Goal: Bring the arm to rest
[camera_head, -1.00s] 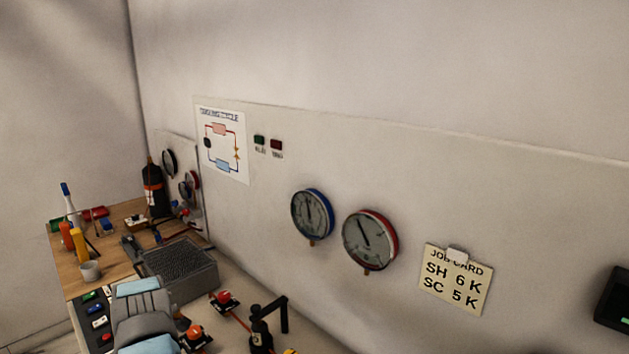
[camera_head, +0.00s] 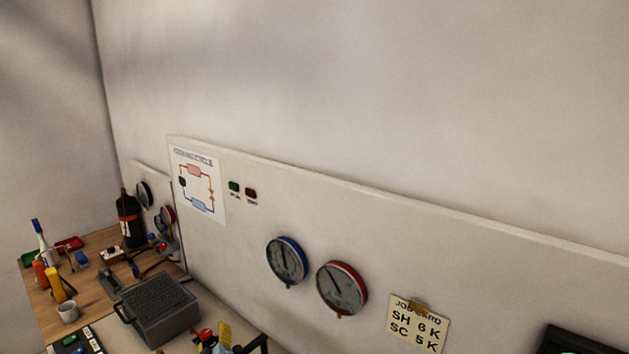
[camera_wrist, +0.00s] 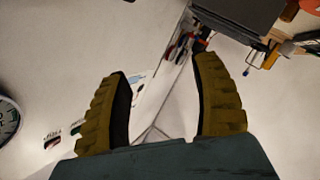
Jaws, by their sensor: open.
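My gripper (camera_wrist: 163,66) shows in the wrist view with its two ridged yellow-brown fingers spread apart. Nothing is between the fingertips, and the pale wall panel shows behind them. No task object is named apart from the arm itself.
A blue-rimmed gauge (camera_head: 286,261), a red-rimmed gauge (camera_head: 341,288) and a job card (camera_head: 418,323) are on the wall panel. A grey mesh-topped box (camera_head: 160,310) sits near a wooden worktop (camera_head: 100,240) with a black bottle (camera_head: 131,220) and small items.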

